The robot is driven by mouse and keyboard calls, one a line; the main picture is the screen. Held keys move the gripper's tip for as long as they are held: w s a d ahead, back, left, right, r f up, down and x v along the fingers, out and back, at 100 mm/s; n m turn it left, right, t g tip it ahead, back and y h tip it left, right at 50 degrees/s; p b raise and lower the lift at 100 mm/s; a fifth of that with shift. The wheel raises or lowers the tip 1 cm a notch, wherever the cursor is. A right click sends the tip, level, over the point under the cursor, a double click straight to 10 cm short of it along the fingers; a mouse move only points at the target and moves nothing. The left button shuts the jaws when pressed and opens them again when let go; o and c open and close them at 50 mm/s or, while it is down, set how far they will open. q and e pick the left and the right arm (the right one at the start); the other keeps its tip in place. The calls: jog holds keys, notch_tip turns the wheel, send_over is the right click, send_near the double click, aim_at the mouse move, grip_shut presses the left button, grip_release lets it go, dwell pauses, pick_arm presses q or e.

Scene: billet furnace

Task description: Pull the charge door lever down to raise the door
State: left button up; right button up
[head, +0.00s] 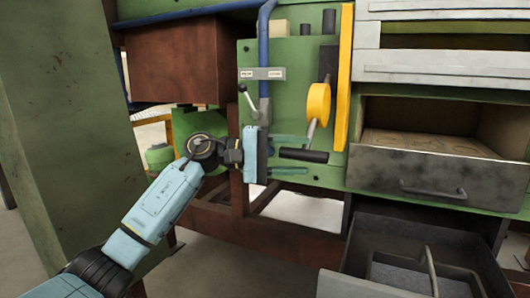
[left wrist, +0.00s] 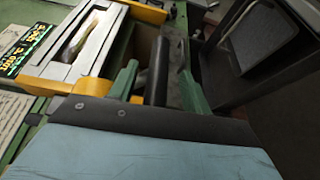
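The lever has a yellow round hub (head: 318,103) on the green panel. A pale rod (head: 311,133) comes down from the hub towards a black cylindrical grip (head: 303,155), which sticks out sideways. My left gripper (head: 291,156) reaches in from the left with its green fingers above and below the grip. In the left wrist view the black grip (left wrist: 157,72) lies between the two fingers (left wrist: 155,88), with gaps visible on both sides, so the gripper looks open around it. My right gripper is not in view.
An open grey drawer (head: 420,178) and a dark open drawer (head: 415,255) lie right and below.

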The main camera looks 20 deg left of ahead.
pick_arm(q)
jog(key=p+v, duration=0.1)
jog(key=v, duration=1.1)
jog(key=shift+a+p, duration=0.2)
jog(key=shift+p, duration=0.2)
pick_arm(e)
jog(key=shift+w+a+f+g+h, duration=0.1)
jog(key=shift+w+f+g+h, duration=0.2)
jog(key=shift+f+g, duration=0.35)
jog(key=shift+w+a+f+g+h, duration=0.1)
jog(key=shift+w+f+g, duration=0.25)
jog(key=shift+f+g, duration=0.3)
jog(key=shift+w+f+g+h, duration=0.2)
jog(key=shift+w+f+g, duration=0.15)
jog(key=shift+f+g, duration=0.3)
pick_arm(q)
jog(key=shift+s+r, duration=0.1)
